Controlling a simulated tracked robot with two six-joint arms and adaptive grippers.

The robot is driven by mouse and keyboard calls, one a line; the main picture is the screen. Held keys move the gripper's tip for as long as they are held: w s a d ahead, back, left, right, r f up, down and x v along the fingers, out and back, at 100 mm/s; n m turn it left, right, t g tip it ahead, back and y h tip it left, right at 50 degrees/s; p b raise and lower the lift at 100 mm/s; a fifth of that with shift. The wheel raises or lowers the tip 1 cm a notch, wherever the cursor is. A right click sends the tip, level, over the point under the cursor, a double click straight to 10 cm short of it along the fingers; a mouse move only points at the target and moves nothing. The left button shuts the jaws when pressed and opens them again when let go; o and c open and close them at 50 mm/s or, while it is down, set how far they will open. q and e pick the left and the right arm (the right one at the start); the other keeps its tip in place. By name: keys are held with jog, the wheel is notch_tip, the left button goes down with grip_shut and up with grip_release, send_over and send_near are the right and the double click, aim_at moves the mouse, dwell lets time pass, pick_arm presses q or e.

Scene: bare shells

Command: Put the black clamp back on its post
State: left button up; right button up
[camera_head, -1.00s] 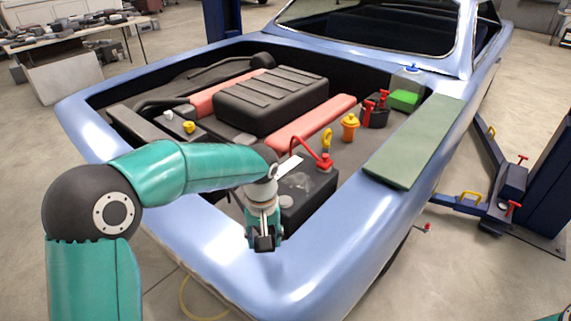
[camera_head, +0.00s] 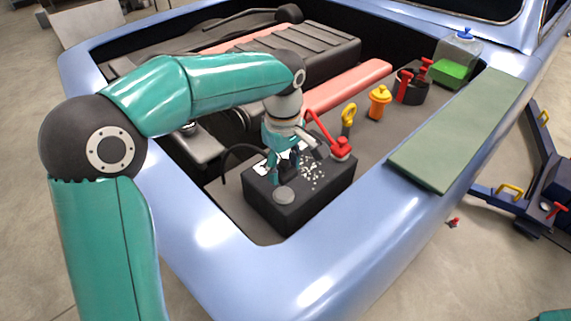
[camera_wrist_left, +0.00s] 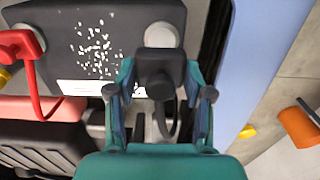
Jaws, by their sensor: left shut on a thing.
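The black battery (camera_head: 310,197) sits in the front corner of the engine bay. Its bare round grey post (camera_head: 284,195) is on the near side and also shows in the left wrist view (camera_wrist_left: 161,34). The red clamp (camera_head: 341,149) is on the other post. My left gripper (camera_head: 279,172) is over the battery, just behind the bare post in the head view. In the left wrist view the gripper is shut on the black clamp (camera_wrist_left: 159,66), whose black cable trails below. The clamp overlaps the post's edge there; I cannot tell whether they touch. My right gripper is out of view.
White specks (camera_wrist_left: 95,50) lie on the battery top. A green mat (camera_head: 455,135) covers the right fender.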

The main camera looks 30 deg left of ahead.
aim_at(283, 193)
pick_arm(q)
notch_tip(283, 193, down, 4)
jog(key=b, duration=0.2)
jog(key=shift+a+r+b, duration=0.15)
jog(key=shift+r+b, duration=0.05)
jog(key=shift+b, duration=0.2)
jog(key=shift+f+b, duration=0.6)
jog(key=shift+f, duration=0.35)
jog(key=shift+s+r, duration=0.1)
dwell(1.8)
jog(key=o, duration=1.3)
jog(key=o, duration=0.4)
